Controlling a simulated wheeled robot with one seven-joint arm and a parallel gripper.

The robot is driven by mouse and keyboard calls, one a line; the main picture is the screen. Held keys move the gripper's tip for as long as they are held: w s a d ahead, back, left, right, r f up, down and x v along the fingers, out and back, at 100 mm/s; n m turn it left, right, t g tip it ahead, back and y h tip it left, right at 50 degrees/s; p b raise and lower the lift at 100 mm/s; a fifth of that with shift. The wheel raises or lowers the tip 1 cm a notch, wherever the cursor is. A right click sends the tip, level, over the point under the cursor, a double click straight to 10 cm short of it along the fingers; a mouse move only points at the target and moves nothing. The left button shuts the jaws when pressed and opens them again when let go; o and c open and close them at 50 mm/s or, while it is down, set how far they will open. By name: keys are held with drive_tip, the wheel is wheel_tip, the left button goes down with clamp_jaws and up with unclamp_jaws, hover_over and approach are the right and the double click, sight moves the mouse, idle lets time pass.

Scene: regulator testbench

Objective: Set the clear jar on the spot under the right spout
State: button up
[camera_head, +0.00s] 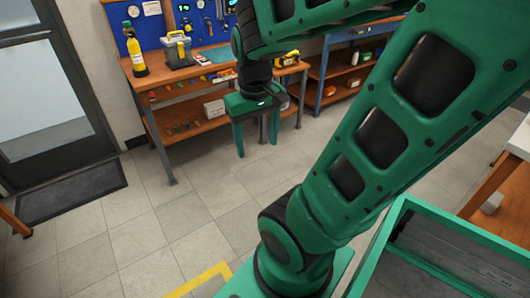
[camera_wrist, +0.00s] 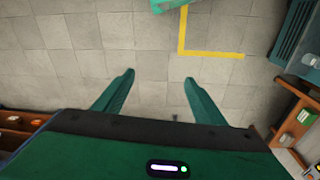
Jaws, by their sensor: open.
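My gripper (camera_head: 256,138) hangs pointing down over the bare floor in front of the workbench in the head view. In the wrist view my gripper (camera_wrist: 160,76) has its two green fingers spread wide, with only floor tiles between them. It is open and empty. I cannot make out the clear jar in either view. I cannot make out the right spout or the spot under it either.
A green-rimmed bin (camera_head: 465,240) is at lower right. Open floor (camera_head: 130,220) lies at left.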

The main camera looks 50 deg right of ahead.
drive_tip(key=s+a+m+y, duration=0.1)
drive_tip(key=s+a, duration=0.1)
drive_tip(key=s, duration=0.3)
drive_tip(key=shift+s+a+r+m+g, duration=0.15)
drive_tip(key=shift+s+m+g, duration=0.15)
drive_tip(key=shift+m, duration=0.1)
